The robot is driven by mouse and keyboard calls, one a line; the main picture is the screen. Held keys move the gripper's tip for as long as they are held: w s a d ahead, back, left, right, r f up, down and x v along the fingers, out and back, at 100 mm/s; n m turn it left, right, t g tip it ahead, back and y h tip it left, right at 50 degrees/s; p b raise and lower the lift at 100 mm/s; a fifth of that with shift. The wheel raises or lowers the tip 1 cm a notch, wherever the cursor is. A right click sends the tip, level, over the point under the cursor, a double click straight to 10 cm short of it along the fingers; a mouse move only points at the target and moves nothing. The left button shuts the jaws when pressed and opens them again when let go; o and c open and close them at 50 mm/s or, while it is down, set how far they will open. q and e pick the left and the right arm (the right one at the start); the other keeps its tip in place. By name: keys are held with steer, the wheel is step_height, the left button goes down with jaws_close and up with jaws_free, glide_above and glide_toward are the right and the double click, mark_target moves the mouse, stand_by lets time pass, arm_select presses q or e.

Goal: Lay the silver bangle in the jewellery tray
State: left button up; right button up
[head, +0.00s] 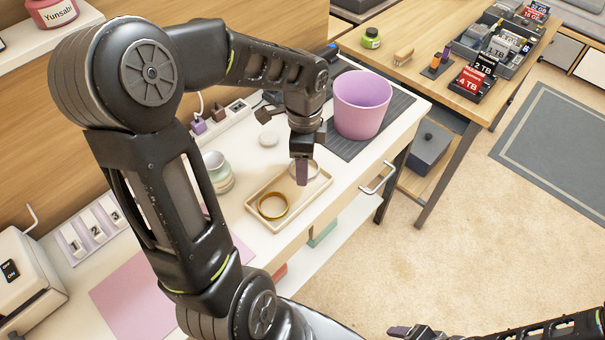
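The jewellery tray (250,208) is a shallow beige rectangle on the white desk. A gold bangle (272,206) lies in its near-left part. The silver bangle (313,174) shows as a pale ring at the tray's far-right end, partly hidden behind my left gripper. My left gripper (302,180) points down over that end, with its fingertips at the ring. I cannot tell whether it grips the ring, or whether the ring rests on the tray or is just above it. My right gripper (398,331) is at the bottom edge, away from the desk; its fingers are too small to read.
A pink bin (362,104) stands on a dark mat right of the tray. A jar (217,172) and a small white disc (268,139) are left of and behind the tray. A power strip (221,118) runs along the back. A wooden table (420,38) adjoins at the right.

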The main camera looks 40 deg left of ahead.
arm_select(q)
steer(key=shift+f, duration=0.25)
steer(key=shift+f, duration=1.8)
steer(key=shift+f, duration=0.15)
steer(key=o, duration=1.1)
steer(key=shift+c, duration=0.2)
